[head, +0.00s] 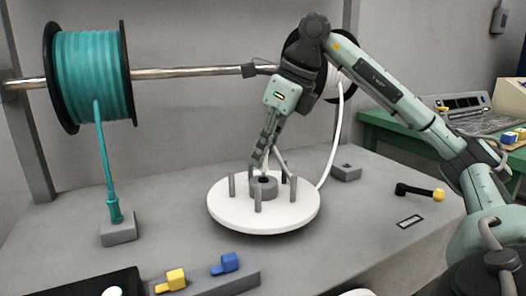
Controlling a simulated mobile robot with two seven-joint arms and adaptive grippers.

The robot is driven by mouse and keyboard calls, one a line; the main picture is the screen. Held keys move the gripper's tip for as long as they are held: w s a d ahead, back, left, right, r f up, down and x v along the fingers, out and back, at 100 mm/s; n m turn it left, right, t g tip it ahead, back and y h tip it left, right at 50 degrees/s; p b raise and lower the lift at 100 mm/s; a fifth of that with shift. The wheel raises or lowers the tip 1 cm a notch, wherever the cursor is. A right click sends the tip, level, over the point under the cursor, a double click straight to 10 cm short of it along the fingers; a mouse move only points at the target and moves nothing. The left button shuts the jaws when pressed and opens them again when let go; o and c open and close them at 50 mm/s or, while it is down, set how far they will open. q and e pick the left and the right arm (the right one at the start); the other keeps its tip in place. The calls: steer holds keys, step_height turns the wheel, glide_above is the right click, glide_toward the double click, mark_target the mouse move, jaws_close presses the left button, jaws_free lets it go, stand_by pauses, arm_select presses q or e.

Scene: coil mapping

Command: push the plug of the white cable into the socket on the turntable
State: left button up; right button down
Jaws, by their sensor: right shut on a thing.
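The white turntable (230,207) stands on the grey bench, with several grey upright pegs around the grey socket (264,190) at its middle. The socket's dark opening shows from above. My right gripper (268,164) points down just above the socket and is shut on the end of the white cable, where the plug is mostly hidden by the fingers. I cannot tell whether the plug touches the socket. The white cable (338,125) hangs from a spool (331,82) behind my right arm and runs down behind the turntable's right side. My left gripper is not in view.
A teal spool (90,78) hangs on a metal bar (190,72); its cable ends in a grey block (119,230). A rail with yellow (172,280) and blue (226,263) pieces lies in front. A black-and-yellow handle (420,192) and grey block (346,172) lie right of the turntable.

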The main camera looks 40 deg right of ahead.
steer(key=shift+f+b, duration=0.9)
steer(key=shift+f, duration=0.2)
stand_by(0.8)
steer(key=c, duration=1.4)
jaws_free()
steer(key=v, duration=1.2)
steer(key=shift+r, duration=0.1)
